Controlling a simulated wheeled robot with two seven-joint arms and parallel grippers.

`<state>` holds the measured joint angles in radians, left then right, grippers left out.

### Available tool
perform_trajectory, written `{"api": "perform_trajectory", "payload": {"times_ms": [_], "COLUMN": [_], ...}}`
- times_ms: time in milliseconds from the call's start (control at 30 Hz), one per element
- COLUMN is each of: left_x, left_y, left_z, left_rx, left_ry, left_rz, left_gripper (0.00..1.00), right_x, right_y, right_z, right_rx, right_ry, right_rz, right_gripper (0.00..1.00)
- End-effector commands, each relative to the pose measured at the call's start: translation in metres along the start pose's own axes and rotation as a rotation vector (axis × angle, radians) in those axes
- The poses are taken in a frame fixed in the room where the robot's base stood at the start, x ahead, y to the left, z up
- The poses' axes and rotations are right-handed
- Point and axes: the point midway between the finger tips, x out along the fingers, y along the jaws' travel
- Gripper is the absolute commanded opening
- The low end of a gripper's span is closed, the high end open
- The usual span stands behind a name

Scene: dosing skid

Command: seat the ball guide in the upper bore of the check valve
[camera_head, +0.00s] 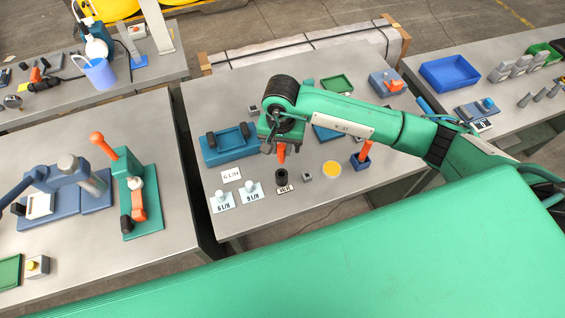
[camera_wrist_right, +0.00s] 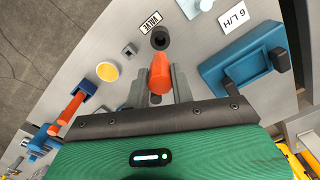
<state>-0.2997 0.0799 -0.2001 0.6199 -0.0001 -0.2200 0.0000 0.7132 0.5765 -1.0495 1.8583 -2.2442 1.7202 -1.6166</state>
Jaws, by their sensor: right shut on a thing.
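My right gripper (camera_head: 281,147) is shut on an orange cylindrical piece (camera_head: 281,155). In the wrist view the orange piece (camera_wrist_right: 160,74) shows between the two grey fingers of the gripper (camera_wrist_right: 160,82). I cannot tell whether it is the ball guide or a handle; its lower end is hidden. The check valve is a short black cylinder (camera_head: 282,175) with a dark top opening, standing by a VALVE label (camera_head: 284,189). It also shows in the wrist view (camera_wrist_right: 160,37), just beyond the orange piece, apparently apart from it. My left gripper is not in view.
Cards with white pieces (camera_head: 222,197) stand left of the valve, and a flat 6 L/H card (camera_head: 231,175) lies behind them. A blue fixture (camera_head: 229,146) is behind these. A yellow disc (camera_head: 331,169) and a blue holder with an orange handle (camera_head: 363,153) are to the right.

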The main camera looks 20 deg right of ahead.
Motion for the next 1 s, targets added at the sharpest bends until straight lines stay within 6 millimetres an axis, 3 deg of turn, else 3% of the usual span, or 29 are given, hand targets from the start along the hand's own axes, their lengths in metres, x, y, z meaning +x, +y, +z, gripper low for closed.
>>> {"api": "perform_trajectory", "payload": {"times_ms": [33,200,600,1000], "left_x": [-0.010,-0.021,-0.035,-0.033], "left_y": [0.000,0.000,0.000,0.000], "left_z": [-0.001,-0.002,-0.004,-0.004], "left_rx": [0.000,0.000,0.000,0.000], "left_ry": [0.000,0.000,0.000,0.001], "left_rz": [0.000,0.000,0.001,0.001], "left_gripper": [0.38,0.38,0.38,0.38], "right_x": [0.010,0.048,0.095,0.107], "right_y": [0.001,0.001,0.000,0.000], "right_z": [0.002,0.001,0.000,-0.001], "right_rx": [0.004,0.002,0.004,0.001], "right_ry": [-0.006,-0.004,-0.003,0.001], "right_rz": [0.004,0.002,0.001,0.000], "right_gripper": [0.02,0.02,0.02,0.02]}}
